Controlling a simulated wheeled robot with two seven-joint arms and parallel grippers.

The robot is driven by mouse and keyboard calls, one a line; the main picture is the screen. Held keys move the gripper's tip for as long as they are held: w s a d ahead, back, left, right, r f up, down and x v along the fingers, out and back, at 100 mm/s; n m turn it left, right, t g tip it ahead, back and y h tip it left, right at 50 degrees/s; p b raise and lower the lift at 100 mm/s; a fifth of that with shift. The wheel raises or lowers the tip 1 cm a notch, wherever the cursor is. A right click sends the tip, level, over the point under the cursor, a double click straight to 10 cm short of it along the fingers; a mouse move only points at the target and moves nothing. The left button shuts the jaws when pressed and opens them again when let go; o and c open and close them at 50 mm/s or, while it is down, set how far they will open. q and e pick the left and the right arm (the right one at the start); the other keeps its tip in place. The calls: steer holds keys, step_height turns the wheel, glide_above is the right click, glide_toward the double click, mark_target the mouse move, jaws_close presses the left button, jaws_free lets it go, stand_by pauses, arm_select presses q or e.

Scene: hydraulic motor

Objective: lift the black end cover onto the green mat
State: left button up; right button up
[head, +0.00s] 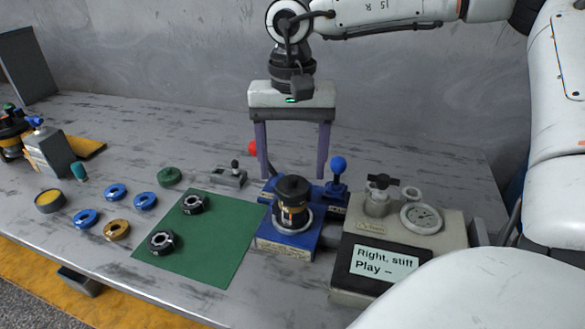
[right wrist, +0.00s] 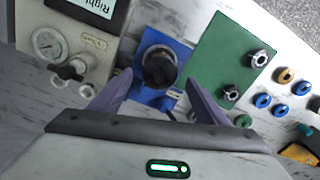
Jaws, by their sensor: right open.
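The black end cover (head: 292,187) sits on top of the upright motor in the blue fixture (head: 284,241); it also shows in the right wrist view (right wrist: 160,68). The green mat (head: 215,242) lies left of the fixture, and in the right wrist view (right wrist: 212,55) it is right of it. Two dark ring-shaped parts with pale centres (head: 194,204) (head: 161,242) lie on the mat. My right gripper (head: 292,174) points down above and behind the cover, its purple fingers open and wide apart with nothing between them. My left gripper is not in view.
A grey test box with a gauge (head: 420,217) and a label stands right of the fixture. A blue-knobbed lever (head: 338,166) rises behind the fixture. A small metal block (head: 229,178), a green ring (head: 169,176) and blue rings (head: 145,201) lie left. The mat's lower part is clear.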

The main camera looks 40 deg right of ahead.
mark_target(292, 178)
step_height(292, 178, down, 2)
steer(key=shift+d+f, duration=0.1)
steer(key=shift+f, duration=0.25)
steer(key=c, duration=1.3)
steer(key=shift+w, duration=0.1)
steer(key=shift+r, duration=0.2)
steer(key=shift+r, duration=0.35)
step_height(292, 178, up, 8)
steer(key=shift+f, duration=0.15)
steer(key=shift+r, duration=0.7)
